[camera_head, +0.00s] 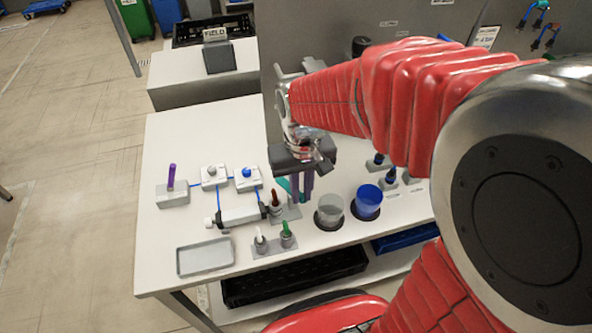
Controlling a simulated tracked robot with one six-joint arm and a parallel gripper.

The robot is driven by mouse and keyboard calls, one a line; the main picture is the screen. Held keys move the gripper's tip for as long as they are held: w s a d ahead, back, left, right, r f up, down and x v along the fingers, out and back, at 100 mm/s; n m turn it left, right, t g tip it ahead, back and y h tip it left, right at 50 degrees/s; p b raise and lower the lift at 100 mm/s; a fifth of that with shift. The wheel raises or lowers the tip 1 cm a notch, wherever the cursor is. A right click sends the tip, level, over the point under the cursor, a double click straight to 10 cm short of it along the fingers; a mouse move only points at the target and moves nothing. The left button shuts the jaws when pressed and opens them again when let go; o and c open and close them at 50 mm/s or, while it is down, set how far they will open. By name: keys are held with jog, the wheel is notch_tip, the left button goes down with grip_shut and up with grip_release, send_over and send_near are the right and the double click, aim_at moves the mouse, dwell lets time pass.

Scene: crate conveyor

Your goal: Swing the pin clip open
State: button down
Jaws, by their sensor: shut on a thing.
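My gripper (302,188) points down over the middle of the white table. Two narrow purple upright parts show close together below its dark grey body. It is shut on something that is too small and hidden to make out. A teal piece (283,184) shows just left of the purple parts; I cannot tell whether they touch. I cannot single out the pin clip or tell how far it is swung; the gripper and arm cover part of this area. Left of the gripper, a grey bar fixture (241,216) sits below two white blocks joined by blue lines.
A purple pin (171,176) stands in a grey block at left. A grey tray (205,257) lies at the front left. A clear cup (330,209) and a blue cup (367,201) stand right of the gripper. Small bottles (287,236) stand at the front.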

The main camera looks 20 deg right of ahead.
jog(key=c, duration=1.7)
grip_release()
jog(key=shift+c, duration=0.2)
notch_tip(320, 180, up, 14)
jog(key=shift+f, duration=0.15)
jog(key=shift+w, duration=0.1)
